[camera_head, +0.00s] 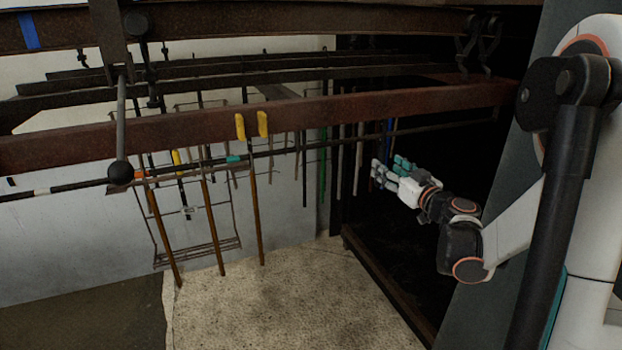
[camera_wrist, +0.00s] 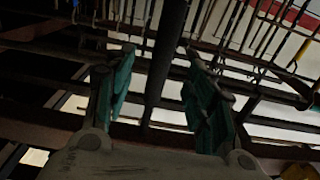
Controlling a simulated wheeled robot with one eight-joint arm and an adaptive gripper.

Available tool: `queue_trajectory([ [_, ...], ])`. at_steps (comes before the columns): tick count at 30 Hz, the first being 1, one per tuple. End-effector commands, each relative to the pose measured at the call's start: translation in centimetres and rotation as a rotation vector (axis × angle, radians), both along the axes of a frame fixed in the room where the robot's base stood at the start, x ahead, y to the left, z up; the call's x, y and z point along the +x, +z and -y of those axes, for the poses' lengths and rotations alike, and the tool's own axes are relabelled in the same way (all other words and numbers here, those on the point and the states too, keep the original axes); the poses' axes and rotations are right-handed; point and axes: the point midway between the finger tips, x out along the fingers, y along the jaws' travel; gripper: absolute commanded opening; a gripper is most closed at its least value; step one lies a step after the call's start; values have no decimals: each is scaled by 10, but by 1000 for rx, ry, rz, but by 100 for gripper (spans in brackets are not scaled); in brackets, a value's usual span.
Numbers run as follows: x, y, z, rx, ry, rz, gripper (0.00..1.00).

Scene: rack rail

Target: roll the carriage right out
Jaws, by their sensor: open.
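My gripper (camera_head: 386,168) is open at the right of the head view, below the red-brown rail and in front of a dark recess. In the wrist view its teal fingers (camera_wrist: 159,55) stand apart. A dark bar (camera_wrist: 166,50) shows between them; I cannot tell whether it lies within their reach. No finger is seen closed on anything. I cannot clearly pick out the carriage. Hanging gear at the upper left has a dark bracket (camera_head: 110,35) and a grey rod (camera_head: 121,115) ending in a black ball (camera_head: 121,173). Two dark hooks (camera_head: 478,42) hang at the upper right.
A red-brown rail (camera_head: 330,112) crosses above my gripper, with two yellow clips (camera_head: 251,125) on it. A long thin pole (camera_head: 300,148) runs below it. Several upright rods and a wire rack (camera_head: 200,248) hang behind. The pale floor (camera_head: 290,295) is clear.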

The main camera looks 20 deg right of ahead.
Motion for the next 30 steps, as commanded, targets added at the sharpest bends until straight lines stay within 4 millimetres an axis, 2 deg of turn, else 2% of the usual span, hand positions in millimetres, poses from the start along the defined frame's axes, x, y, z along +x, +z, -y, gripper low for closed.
queue_trajectory([
  [22, 26, 0, -1, 0, 1, 0, 50],
  [30, 29, 0, -1, 0, 0, 0, 50],
])
